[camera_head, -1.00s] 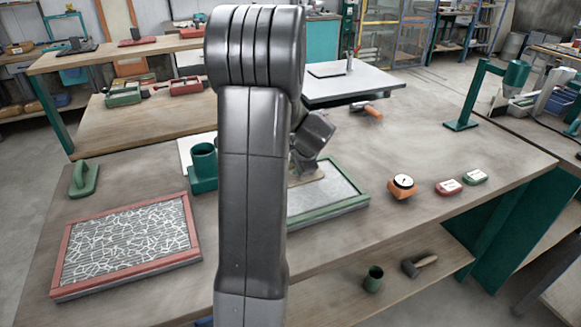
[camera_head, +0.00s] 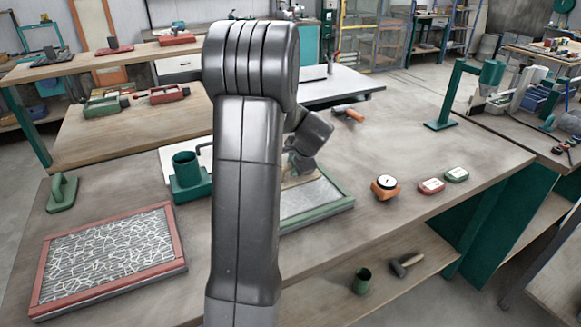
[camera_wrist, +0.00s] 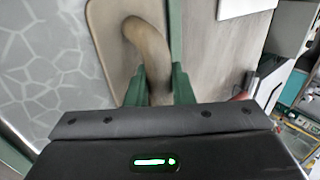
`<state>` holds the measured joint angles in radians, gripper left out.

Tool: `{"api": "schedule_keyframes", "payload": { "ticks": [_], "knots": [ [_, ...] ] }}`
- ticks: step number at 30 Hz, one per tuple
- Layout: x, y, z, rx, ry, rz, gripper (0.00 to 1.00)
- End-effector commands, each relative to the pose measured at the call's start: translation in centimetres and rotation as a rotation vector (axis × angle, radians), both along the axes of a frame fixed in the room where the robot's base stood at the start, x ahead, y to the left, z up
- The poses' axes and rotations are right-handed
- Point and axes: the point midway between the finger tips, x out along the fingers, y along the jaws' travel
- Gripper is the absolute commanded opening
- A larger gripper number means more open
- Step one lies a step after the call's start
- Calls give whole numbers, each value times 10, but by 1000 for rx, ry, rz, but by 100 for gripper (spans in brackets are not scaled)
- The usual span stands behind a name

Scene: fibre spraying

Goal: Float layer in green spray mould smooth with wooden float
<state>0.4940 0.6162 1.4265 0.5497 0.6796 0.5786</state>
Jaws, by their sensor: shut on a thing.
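The green spray mould (camera_head: 318,217) lies on the bench, partly hidden behind my arm. A grey layer (camera_head: 306,200) fills it, and in the wrist view the layer (camera_wrist: 42,75) shows a pale web of lines. The wooden float (camera_head: 297,182) is over the layer at the mould's far side. In the wrist view the float's board (camera_wrist: 112,45) lies along the green rim, and its curved handle (camera_wrist: 150,45) stands up between my fingers. My gripper (camera_wrist: 160,88) is shut on the handle. I cannot tell whether the board touches the layer.
A red mould (camera_head: 105,255) with a patterned filling is at the left. A green float (camera_head: 62,193) and a green holder (camera_head: 188,178) stand behind it. An orange gauge (camera_head: 385,187) and red and green boxes (camera_head: 431,186) are at the right. Bare bench lies between.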

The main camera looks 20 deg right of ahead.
Motion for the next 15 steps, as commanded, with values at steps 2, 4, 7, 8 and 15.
{"api": "schedule_keyframes", "payload": {
  "ticks": [2,4,7,8,15],
  "knots": [
    [0,0,0,0,0,0,0],
    [0,0,2,-1,0,1,0],
    [0,0,8,-1,0,1,0],
    [0,0,11,0,-1,1,0],
    [0,0,36,-1,0,1,0]
  ]
}}
